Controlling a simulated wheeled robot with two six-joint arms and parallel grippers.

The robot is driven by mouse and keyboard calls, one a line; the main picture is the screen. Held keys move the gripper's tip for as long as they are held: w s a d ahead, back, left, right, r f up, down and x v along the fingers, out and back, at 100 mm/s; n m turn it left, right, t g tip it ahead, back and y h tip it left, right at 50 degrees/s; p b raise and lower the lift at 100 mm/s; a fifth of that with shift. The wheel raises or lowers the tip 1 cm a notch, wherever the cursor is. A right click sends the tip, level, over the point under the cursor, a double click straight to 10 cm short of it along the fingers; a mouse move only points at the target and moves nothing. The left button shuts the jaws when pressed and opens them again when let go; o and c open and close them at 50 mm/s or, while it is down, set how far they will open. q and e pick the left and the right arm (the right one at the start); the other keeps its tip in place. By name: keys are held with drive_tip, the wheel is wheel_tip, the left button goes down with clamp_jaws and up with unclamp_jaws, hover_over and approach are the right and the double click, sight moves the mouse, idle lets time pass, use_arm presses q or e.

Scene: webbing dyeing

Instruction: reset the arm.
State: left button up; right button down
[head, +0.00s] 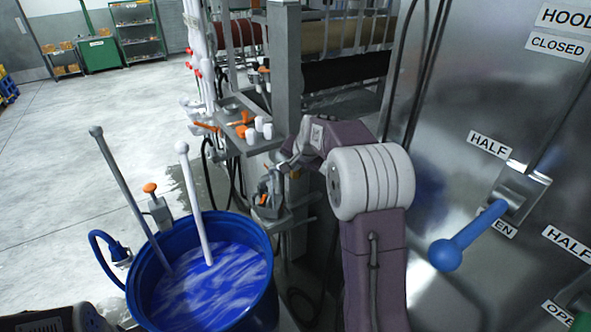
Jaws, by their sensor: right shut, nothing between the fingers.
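My right arm (372,260) rises from the bottom right and bends left at a large pale ribbed joint. My right gripper (268,198) hangs at its end, in front of a grey metal post and just past the far right rim of the blue bucket. It is shut and holds nothing. It is small and partly lost against the machine parts behind it. My left gripper is not in view.
A blue bucket (142,284) holds swirled blue and white liquid, with a grey rod (128,195) and a white rod (194,200) standing in it. A steel panel at right carries a blue-handled lever (468,236). Pale floor (80,150) is open at left.

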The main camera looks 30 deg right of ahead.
drive_tip(key=s+a+f+n+g+y, duration=0.1)
drive_tip(key=s+a+n, duration=0.1)
drive_tip(key=s+a, duration=0.3)
drive_tip(key=s+a+f+n+y, duration=0.1)
drive_tip(key=s+a+f, duration=0.1)
drive_tip(key=a, duration=0.5)
drive_tip(key=s+a+f+n+g, duration=0.1)
drive_tip(key=s+f, duration=0.4)
drive_tip(key=s, duration=0.5)
drive_tip(key=s+a+f+n+g, duration=0.2)
drive_tip(key=s+f+n+g, duration=0.2)
drive_tip(key=s, duration=0.7)
wheel_tip(320, 180, down, 2)
drive_tip(key=n, duration=0.2)
drive_tip(key=shift+f+n+h, duration=0.2)
drive_tip(key=shift+n+h, duration=0.1)
